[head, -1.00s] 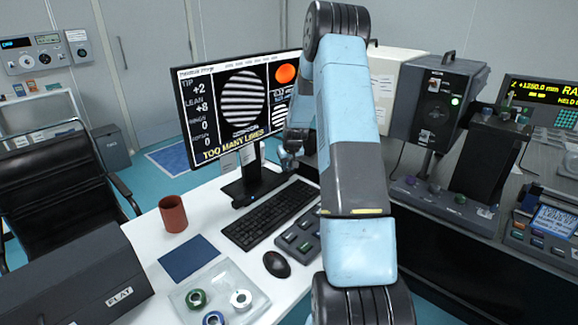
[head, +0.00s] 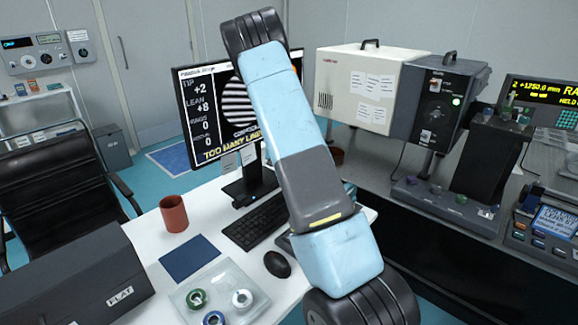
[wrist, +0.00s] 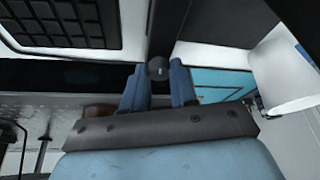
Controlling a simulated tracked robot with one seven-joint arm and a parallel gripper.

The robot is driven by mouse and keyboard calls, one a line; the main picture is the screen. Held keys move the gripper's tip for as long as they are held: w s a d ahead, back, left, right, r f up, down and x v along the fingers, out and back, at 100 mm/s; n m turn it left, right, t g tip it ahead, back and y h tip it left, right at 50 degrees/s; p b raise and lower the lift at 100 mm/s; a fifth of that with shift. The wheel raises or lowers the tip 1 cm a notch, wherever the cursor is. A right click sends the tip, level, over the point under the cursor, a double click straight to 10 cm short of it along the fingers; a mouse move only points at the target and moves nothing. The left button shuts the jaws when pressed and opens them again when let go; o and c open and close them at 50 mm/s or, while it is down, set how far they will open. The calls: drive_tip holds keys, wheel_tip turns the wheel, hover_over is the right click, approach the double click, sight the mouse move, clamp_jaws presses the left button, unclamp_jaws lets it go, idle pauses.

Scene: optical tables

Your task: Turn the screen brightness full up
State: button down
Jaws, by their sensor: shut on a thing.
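The screen (head: 205,120) stands on the white desk in the head view, tilted text "TOO MANY LINES" and black-and-white stripes on it. My arm covers its right part. My gripper (wrist: 158,68) is hidden in the head view. In the wrist view its two blue fingers are either side of a small round dark grey knob (wrist: 158,71) with a pale mark, and they are shut on it. The knob sits at the end of a black bar (wrist: 164,28), which looks like an edge of the screen. I cannot read the knob's setting.
A keyboard (head: 254,222), a mouse (head: 277,264), a red-brown cup (head: 173,214) and a clear tray (head: 250,308) with rings are on the desk. A white box (head: 347,78) and a dark instrument (head: 451,93) stand at the back right.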

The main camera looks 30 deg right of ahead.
drive_tip(key=shift+w+a+m, duration=0.2)
drive_tip(key=shift+a+m, duration=0.05)
drive_tip(key=shift+m, duration=0.35)
drive_tip(key=c, duration=1.1)
unclamp_jaws()
drive_tip(key=shift+o, duration=1.1)
drive_tip(key=shift+d, duration=0.1)
drive_tip(key=shift+s, duration=0.1)
drive_tip(key=shift+r, duration=0.1)
drive_tip(key=shift+a+r, duration=0.2)
drive_tip(key=shift+r, duration=0.05)
drive_tip(key=s+a, duration=0.2)
drive_tip(key=a, duration=0.1)
drive_tip(key=s+a, duration=0.2)
drive_tip(key=a, duration=0.1)
drive_tip(key=s+a, duration=0.3)
drive_tip(key=a, duration=0.1)
drive_tip(key=shift+r, duration=0.15)
